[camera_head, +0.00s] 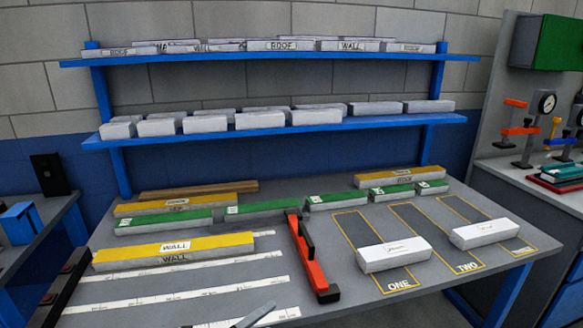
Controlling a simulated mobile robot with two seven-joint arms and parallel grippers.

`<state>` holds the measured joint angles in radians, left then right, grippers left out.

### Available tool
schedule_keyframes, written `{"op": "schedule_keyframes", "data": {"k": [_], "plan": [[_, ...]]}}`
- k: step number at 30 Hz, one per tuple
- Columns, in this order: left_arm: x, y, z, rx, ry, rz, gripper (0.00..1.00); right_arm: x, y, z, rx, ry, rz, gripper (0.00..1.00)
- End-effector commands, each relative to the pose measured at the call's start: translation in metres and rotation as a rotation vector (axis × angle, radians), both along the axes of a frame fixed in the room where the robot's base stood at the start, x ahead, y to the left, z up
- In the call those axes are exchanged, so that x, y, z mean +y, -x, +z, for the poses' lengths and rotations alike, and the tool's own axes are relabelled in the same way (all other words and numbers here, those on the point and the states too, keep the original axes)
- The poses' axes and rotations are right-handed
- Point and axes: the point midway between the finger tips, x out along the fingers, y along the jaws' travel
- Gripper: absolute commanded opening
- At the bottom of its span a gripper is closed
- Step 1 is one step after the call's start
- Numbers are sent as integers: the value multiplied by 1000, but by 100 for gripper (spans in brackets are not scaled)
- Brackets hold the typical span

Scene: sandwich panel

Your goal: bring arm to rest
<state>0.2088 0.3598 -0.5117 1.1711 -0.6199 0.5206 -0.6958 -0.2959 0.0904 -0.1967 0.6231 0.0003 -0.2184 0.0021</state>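No whole arm shows in the head view. A grey tapered piece (256,314) pokes in at the bottom edge, left of centre; it may be a fingertip of my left gripper, but too little shows to be sure or to tell whether it is open. My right gripper is out of view. The workbench (330,300) carries a yellow-topped WALL panel (173,251) on the left, lying on the striped area. Two white panels lie at the right, one (393,254) over the lane marked ONE and one (482,233) further right.
A red and black tool (313,255) lies mid-bench. Green-topped panels (270,207) and yellow-topped ones (400,176) line the back. Blue shelves (275,127) above hold white panels. A side bench (530,180) with clamps and a gauge stands right. The bench front is mostly clear.

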Motion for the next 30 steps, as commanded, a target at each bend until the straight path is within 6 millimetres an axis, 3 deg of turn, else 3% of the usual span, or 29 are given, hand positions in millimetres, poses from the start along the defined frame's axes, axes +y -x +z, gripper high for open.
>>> {"op": "schedule_keyframes", "data": {"k": [1,3,8,11,15,21,24,27,30], "plan": [[17,9,-39,155,68,111,100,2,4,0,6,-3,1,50],[40,24,-86,341,154,256,100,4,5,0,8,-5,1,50],[82,86,-183,710,321,570,100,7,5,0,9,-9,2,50],[102,139,-235,911,406,759,100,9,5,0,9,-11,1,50],[121,227,-295,1163,510,1026,100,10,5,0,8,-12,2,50],[130,358,-345,1447,614,1386,100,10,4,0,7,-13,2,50],[129,408,-355,1537,645,1522,100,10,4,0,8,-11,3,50],[127,439,-360,1591,662,1609,100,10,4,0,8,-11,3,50],[126,453,-361,1615,669,1649,100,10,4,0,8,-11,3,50]]}}
